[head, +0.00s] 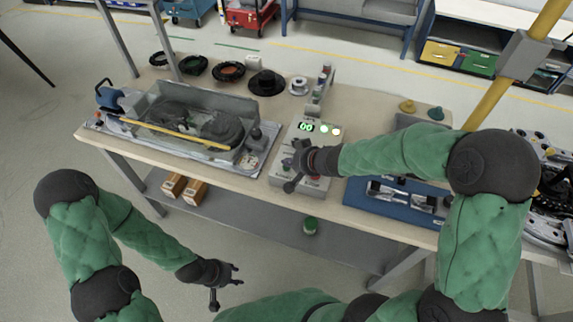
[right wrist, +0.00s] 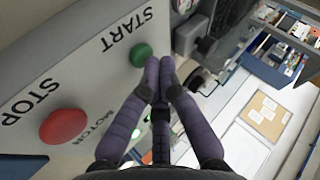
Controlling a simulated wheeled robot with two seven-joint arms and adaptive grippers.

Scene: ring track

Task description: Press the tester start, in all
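The tester's control panel (head: 284,171) stands on the workbench, with a lit display reading 00 (head: 306,127) and two glowing lamps beside it. In the right wrist view, the panel face (right wrist: 88,88) carries a green button (right wrist: 140,54) by the word START and a red button (right wrist: 63,126) by the word STOP. My right gripper (right wrist: 160,66) is shut and empty, its fingertips right at the edge of the green button; I cannot tell whether they touch. In the head view, my right gripper (head: 292,166) covers part of the panel. My left gripper (head: 236,275) is open and empty, low in front of the bench.
A clear-sided machine (head: 190,122) stands left of the panel. Several rings and discs, including a black one (head: 267,83), lie behind it. A blue tray (head: 366,203) is right of the panel. A yellow post (head: 490,98) rises at the right. The floor before the bench is open.

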